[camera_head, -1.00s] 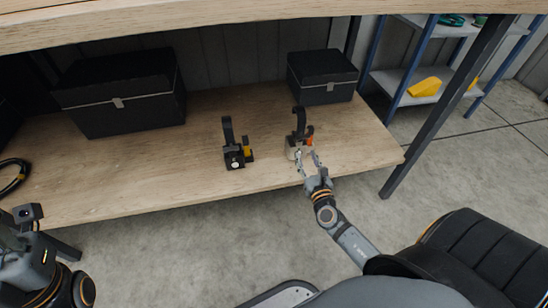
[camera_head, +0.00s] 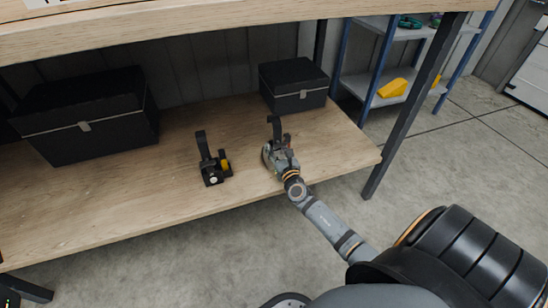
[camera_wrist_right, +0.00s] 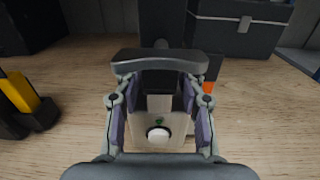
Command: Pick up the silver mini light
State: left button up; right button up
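The silver mini light (camera_head: 267,155) stands upright on the lower wooden shelf, with a dark hooked upper part and a small orange part behind. In the right wrist view the silver light (camera_wrist_right: 158,118) sits between my fingers, its pale round button facing me. My right gripper (camera_head: 279,160) is at the light, with one finger on each side; it also shows in the right wrist view (camera_wrist_right: 160,125). The fingers look open around the body, with narrow gaps at the pads. In the head view the gripper hides part of the light.
A similar black and yellow light (camera_head: 213,170) stands to the left on the shelf (camera_head: 110,210). Black boxes (camera_head: 85,125) and (camera_head: 295,88) stand behind. The tabletop (camera_head: 200,25) overhangs above, and a dark table leg (camera_head: 412,110) is at right.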

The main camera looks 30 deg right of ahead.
jog(key=shift+w, duration=0.1)
jog(key=shift+c, duration=0.3)
grip_shut()
jog(key=shift+r, duration=0.2)
jog(key=shift+r, duration=0.1)
